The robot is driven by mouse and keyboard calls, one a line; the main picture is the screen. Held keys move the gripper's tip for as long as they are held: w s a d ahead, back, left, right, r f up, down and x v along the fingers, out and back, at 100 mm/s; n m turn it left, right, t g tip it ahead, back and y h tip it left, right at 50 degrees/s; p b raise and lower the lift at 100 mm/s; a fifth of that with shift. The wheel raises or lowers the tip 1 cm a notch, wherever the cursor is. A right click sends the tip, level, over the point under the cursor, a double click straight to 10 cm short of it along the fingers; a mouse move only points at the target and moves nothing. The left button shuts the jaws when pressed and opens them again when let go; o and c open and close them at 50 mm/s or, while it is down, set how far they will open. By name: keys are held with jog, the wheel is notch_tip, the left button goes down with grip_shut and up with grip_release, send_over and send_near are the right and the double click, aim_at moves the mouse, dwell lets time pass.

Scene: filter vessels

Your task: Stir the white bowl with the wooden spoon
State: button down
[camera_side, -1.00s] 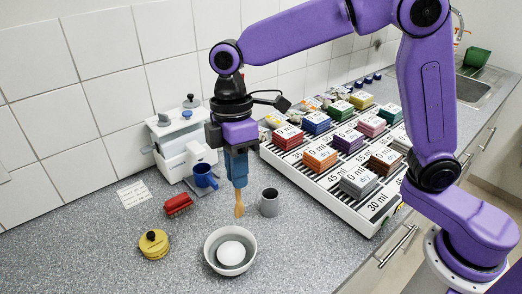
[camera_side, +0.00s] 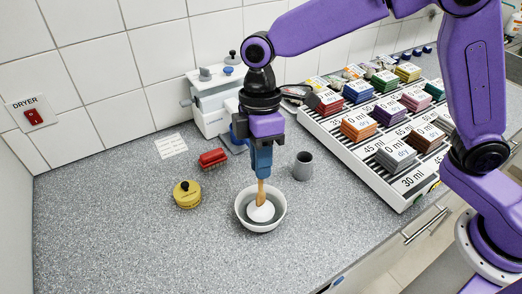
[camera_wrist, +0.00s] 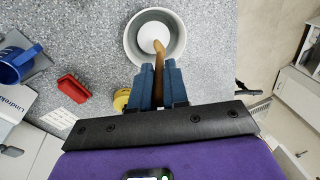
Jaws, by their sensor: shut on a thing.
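My gripper (camera_side: 261,172) is shut on the wooden spoon (camera_side: 261,192), which hangs upright with its lower end inside the white bowl (camera_side: 281,214). In the wrist view the gripper's blue fingers (camera_wrist: 159,80) close on the spoon (camera_wrist: 159,60), and the bowl (camera_wrist: 180,45) lies just beyond them. A white rounded mass (camera_side: 262,213) sits in the grey inside of the bowl. The spoon's tip overlaps this mass in the side view; I cannot tell whether they touch.
A grey cup (camera_side: 303,168) stands close behind the bowl at right. A yellow lidded tin (camera_side: 187,194) and a red brush (camera_side: 213,158) are to the left. The counter's front left is clear.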

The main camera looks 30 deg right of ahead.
jog(key=shift+w+d+x, duration=0.1)
jog(key=shift+w+x, duration=0.1)
jog(key=shift+x, duration=0.85)
jog(key=shift+w+d+x, duration=0.1)
jog(key=shift+w+x, duration=0.05)
jog(key=shift+x, duration=0.9)
jog(key=shift+f, duration=0.1)
jog(key=shift+d, duration=0.1)
